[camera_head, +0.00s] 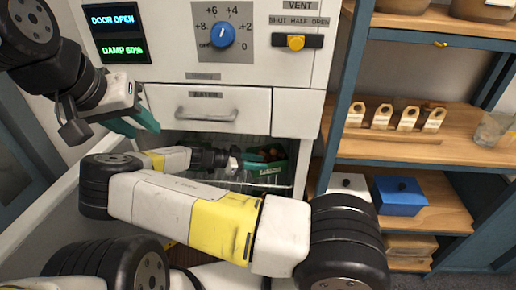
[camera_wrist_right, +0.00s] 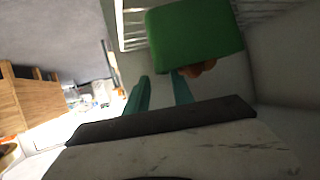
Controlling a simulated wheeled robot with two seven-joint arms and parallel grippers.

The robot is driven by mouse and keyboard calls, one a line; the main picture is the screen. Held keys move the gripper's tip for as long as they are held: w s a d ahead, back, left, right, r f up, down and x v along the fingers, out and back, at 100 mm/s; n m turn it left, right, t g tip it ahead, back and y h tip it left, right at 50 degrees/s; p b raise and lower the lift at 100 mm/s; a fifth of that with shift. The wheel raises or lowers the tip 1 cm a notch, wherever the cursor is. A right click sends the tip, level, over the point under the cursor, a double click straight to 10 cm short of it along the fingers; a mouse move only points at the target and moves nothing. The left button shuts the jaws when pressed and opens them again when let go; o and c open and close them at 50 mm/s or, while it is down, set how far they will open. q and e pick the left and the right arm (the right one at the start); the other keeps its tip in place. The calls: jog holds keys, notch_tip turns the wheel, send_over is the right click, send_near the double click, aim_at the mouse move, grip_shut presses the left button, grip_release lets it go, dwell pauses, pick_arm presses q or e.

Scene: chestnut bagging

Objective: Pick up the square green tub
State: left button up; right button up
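The green tub (camera_head: 266,181) sits inside the open lower compartment of the white machine, with brown chestnuts showing at its top. In the right wrist view the tub (camera_wrist_right: 195,38) is at the top, with a little brown content (camera_wrist_right: 201,68) at its edge. My right gripper (camera_head: 250,164) reaches into the compartment at the tub. In its wrist view the two teal fingers (camera_wrist_right: 160,90) stand apart, with the tub just beyond their tips; whether they touch it I cannot tell. My left gripper (camera_head: 140,120) is up at the left, away from the tub; its finger gap is unclear.
A closed drawer (camera_head: 222,118) is above the compartment, close over my right gripper. A wire rack (camera_wrist_right: 133,25) is beside the tub.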

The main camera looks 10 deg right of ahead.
jog(key=x, duration=0.5)
jog(key=shift+s+d+f, duration=0.2)
jog(key=shift+s+f, duration=0.05)
grip_shut()
dwell(1.2)
